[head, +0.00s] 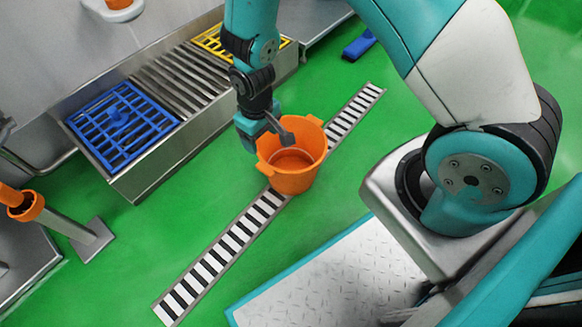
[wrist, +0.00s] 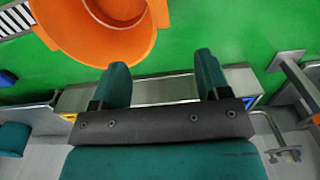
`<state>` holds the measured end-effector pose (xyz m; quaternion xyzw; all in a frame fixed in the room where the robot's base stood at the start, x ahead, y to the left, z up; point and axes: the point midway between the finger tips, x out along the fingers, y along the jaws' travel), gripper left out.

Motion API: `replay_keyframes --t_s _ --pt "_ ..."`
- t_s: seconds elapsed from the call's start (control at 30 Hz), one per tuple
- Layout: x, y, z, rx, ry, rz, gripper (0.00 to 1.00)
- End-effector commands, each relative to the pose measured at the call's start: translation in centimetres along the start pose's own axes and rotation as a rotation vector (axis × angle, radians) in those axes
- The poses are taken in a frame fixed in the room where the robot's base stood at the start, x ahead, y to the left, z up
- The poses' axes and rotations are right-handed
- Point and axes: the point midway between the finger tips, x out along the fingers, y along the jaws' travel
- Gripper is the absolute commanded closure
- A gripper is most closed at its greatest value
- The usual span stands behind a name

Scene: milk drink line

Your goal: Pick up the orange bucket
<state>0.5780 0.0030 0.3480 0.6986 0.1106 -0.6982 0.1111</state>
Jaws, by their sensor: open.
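The orange bucket (head: 291,170) stands upright on the green floor, over the striped drain grate, in the head view. It looks empty inside. My gripper (head: 264,133) is at the bucket's upper left rim in the head view, above or beside it; I cannot tell if it touches. In the wrist view the bucket (wrist: 105,30) fills the upper left, cut off by the top edge. My two teal fingers (wrist: 160,80) are spread apart there with nothing between them. The bucket's near rim lies just beyond the left finger.
A metal bench with a blue grate (head: 121,127) and a yellow grate (head: 212,42) stands left of the bucket. The drain grate (head: 228,246) runs diagonally along the floor. An orange cup-like part (head: 25,206) is at far left. Green floor around the bucket is clear.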

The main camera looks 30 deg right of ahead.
Motion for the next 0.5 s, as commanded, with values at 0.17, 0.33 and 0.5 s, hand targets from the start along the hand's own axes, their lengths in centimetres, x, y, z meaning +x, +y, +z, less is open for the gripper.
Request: replay_keyframes --t_s 0.17,0.33,0.5 --pt "5.0 0.0 0.0 0.0 -0.002 -0.001 0.31" --pt "8.3 0.0 0.0 0.0 -0.001 -0.001 0.31" --pt "9.6 0.1 0.0 0.001 0.0 -0.001 0.31"
